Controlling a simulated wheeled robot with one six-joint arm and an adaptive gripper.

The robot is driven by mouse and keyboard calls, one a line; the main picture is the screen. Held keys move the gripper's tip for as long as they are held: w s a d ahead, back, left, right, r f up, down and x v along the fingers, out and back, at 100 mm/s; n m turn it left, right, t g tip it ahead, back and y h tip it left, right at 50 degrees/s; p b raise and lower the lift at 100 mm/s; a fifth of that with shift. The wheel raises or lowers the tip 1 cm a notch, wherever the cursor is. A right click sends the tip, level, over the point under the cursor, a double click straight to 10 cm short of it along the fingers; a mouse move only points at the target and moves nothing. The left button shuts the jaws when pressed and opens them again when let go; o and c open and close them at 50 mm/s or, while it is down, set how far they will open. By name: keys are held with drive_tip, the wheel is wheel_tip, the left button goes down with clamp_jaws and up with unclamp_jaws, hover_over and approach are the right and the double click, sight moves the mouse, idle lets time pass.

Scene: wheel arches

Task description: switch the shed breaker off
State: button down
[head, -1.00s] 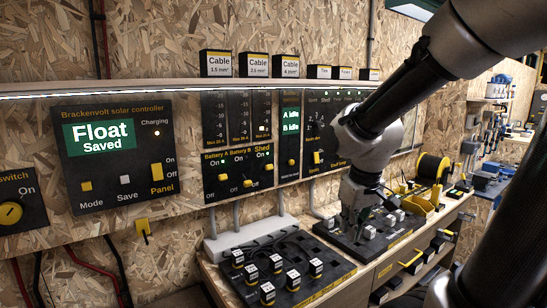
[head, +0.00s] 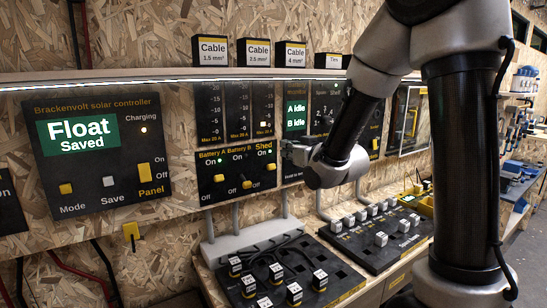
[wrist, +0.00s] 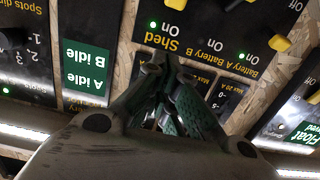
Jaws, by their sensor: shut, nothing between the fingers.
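The shed breaker is the right one of three on the dark battery panel (head: 232,204). Its yellow lever (head: 271,167) sits close below its "On" mark, so it looks up. My gripper (head: 287,150) is at the panel's right edge, just right of and slightly above the shed lever. In the wrist view its fingers (wrist: 165,65) are together and empty, near the label. I cannot tell whether they touch the panel.
The Battery A lever (head: 219,178) and Battery B lever (head: 246,184) are close left of the shed lever. The solar controller (head: 97,190) is further left. Cable boxes (head: 213,51) stand on the shelf above. Trays of blocks (head: 290,268) lie on the bench below.

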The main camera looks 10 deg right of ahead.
hover_over(273, 168)
drive_tip(key=w, duration=0.1)
drive_tip(key=shift+a+f, duration=0.2)
drive_tip(key=shift+f, duration=0.3)
drive_tip(key=f, duration=0.2)
drive_tip(key=shift+s+d+f, duration=0.1)
drive_tip(key=shift+s+f, duration=0.2)
drive_tip(key=shift+f, duration=0.1)
drive_tip(key=shift+s+f, duration=0.25)
drive_tip(key=shift+f, duration=0.15)
drive_tip(key=shift+d+f, duration=0.1)
drive_tip(key=shift+f, duration=0.05)
